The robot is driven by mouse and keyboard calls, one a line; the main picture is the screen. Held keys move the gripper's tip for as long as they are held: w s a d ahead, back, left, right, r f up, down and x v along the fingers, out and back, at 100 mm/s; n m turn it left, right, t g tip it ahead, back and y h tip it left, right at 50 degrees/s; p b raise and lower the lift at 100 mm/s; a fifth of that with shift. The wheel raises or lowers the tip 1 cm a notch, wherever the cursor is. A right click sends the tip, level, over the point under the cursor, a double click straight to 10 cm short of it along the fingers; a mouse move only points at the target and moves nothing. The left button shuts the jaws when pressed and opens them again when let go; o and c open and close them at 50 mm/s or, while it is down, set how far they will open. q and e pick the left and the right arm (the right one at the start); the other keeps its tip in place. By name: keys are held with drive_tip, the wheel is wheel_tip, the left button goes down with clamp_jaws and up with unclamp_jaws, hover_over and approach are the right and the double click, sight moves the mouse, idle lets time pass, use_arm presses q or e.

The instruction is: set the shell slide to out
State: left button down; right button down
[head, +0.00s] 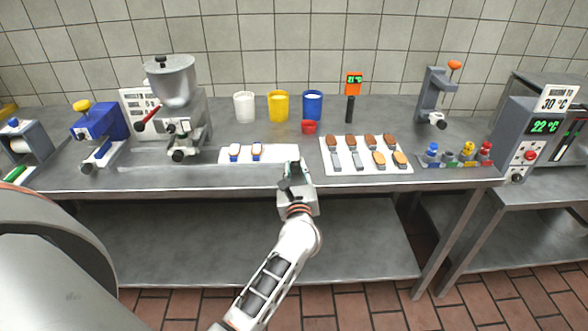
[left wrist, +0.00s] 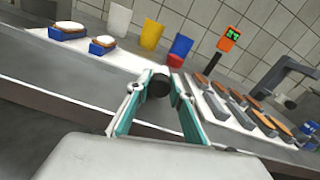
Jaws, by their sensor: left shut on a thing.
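A flat white strip (head: 275,154), which seems to be the shell slide, lies on the steel counter near its front edge. Two blue holders with pale-topped brown pieces stand on it, one of them here (head: 257,151). They also show in the left wrist view (left wrist: 68,31). My left gripper (head: 294,168) is at the strip's right end. Its teal fingers (left wrist: 157,92) are shut on a black knob (left wrist: 158,84). How the knob joins the strip is hidden by my gripper. My right gripper is not in view.
A hopper machine (head: 178,105) stands left of the strip. White (head: 244,108), yellow (head: 278,107) and blue (head: 312,106) cups and a small red cup (head: 309,127) stand behind. A white tray (head: 350,168) with several brown and grey pieces lies close right of my gripper.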

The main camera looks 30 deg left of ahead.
use_arm(q)
drive_tip(key=shift+w+d, duration=0.1)
drive_tip(key=shift+d, duration=0.1)
drive_tip(key=c, duration=1.8)
unclamp_jaws()
drive_tip(key=shift+d, duration=0.1)
drive_tip(key=v, duration=1.2)
